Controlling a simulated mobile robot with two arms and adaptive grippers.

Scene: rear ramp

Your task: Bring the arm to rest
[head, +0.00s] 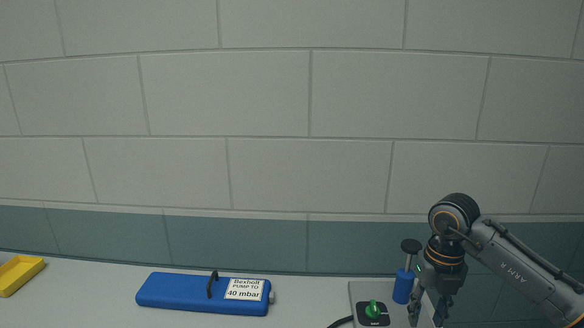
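My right arm (510,262) comes in from the right edge and bends down at the wrist. My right gripper (428,312) points down over the right end of the counter, its fingers apart, with nothing seen between them. It is just right of a small blue cylinder (402,289) with a grey rod and a black knob on top; I cannot tell whether they touch. The fingertips are near the bottom edge of the picture. My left gripper is not in view.
A grey panel (357,292) with a green knob (373,308) on a black plate is beside the cylinder, a black cable at its left. A blue case (180,290) labelled "Bexholl pump to 40 mbar" lies left of centre. A yellow tray (20,272) is far left. A block wall (270,100) stands behind.

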